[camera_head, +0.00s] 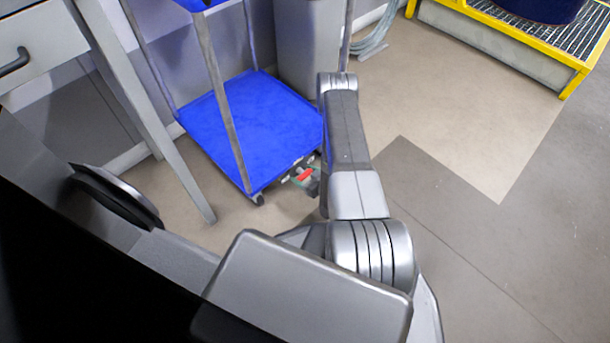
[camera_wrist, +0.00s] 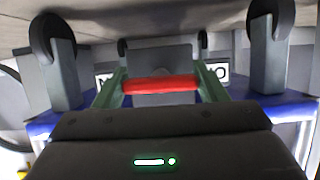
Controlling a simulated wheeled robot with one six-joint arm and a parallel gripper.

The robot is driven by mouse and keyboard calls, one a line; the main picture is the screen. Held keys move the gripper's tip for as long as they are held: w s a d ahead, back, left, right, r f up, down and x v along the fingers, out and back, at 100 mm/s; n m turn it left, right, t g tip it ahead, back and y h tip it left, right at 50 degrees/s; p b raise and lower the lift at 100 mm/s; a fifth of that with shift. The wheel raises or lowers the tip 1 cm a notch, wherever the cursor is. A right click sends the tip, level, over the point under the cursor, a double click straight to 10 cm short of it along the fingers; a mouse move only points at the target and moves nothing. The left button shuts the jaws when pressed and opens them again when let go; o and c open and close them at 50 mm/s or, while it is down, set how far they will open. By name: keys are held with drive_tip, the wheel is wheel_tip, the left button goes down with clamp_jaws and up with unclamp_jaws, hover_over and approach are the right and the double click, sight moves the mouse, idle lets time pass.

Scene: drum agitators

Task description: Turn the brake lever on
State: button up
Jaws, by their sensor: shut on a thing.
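The brake lever, a red bar (camera_wrist: 160,85) between two green arms, sits low at the end of the blue cart (camera_head: 240,120). It shows in the head view as a small red and green part (camera_head: 305,174) at the cart's near lower edge. My gripper (camera_wrist: 160,122) is right at the red bar and shut on it; its dark body fills the bottom of the wrist view and hides the fingertips. The wrist view is upside down, with the floor at the top. A white sign, partly hidden, shows beside each green arm.
Cart wheels (camera_wrist: 270,25) flank the lever on both sides. A grey table leg (camera_head: 150,115) stands left of the cart, and a grey bin (camera_head: 307,45) behind it. A yellow-framed grated platform (camera_head: 560,60) is at the upper right. The floor at right is clear.

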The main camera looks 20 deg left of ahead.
idle(0.3)
drive_tip(key=o, duration=1)
drive_tip(key=shift+d+r, duration=0.1)
drive_tip(key=shift+d, duration=0.05)
